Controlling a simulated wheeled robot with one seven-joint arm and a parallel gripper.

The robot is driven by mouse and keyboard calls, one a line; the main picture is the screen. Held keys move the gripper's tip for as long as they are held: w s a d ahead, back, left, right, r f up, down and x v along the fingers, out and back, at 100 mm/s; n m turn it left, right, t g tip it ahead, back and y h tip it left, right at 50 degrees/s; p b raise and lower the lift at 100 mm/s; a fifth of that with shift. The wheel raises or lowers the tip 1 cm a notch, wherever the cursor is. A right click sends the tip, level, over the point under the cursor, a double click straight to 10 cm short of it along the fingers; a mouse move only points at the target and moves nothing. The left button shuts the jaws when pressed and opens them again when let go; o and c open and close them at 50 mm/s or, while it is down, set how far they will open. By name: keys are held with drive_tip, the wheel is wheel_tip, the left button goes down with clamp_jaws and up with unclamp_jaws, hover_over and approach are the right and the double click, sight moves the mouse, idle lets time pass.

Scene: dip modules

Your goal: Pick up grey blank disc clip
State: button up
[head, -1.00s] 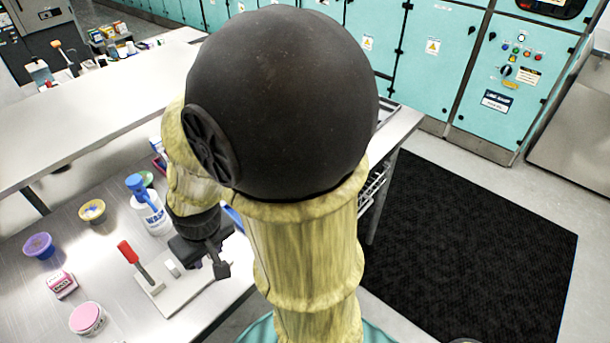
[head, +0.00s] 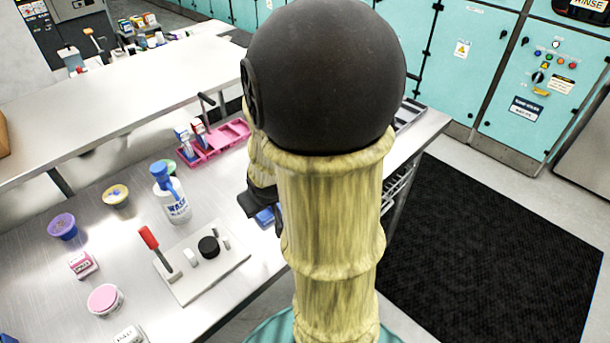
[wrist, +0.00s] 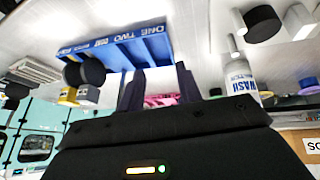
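I cannot pick out the grey blank disc clip for certain. In the wrist view, a dark round disc (wrist: 85,72) shows beside a blue tray (wrist: 148,48) with "ONE" and "TWO" on its edge; its grey or black shade is hard to tell. A small grey piece (wrist: 88,96) and a yellow piece (wrist: 68,96) sit near that disc. My gripper (wrist: 161,82) has its two fingers apart and nothing visible between them. The fingers point toward the blue tray. In the head view, my arm hides most of the blue tray (head: 266,217) and part of the gripper.
A white board (head: 205,279) holds a red-handled lever (head: 150,240), a black disc (head: 208,246) and pale blocks. A WASH bottle (head: 176,205), purple cup (head: 62,227) and pink tub (head: 104,299) stand to the left. A pink rack (head: 215,143) is behind.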

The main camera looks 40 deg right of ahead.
drive_tip(key=d+t+h+b, duration=0.1)
drive_tip(key=d+t, duration=0.3)
drive_tip(key=d, duration=0.9)
drive_tip(key=s+d+t+y+b, duration=0.1)
drive_tip(key=s+d+t, duration=0.3)
drive_tip(key=s, duration=0.4)
drive_tip(key=shift+s+y, duration=0.35)
drive_tip(key=shift+y, duration=0.45)
drive_tip(key=x, duration=1.2)
drive_tip(key=shift+d, duration=0.1)
drive_tip(key=shift+w+f, duration=0.1)
drive_tip(key=shift+w, duration=0.1)
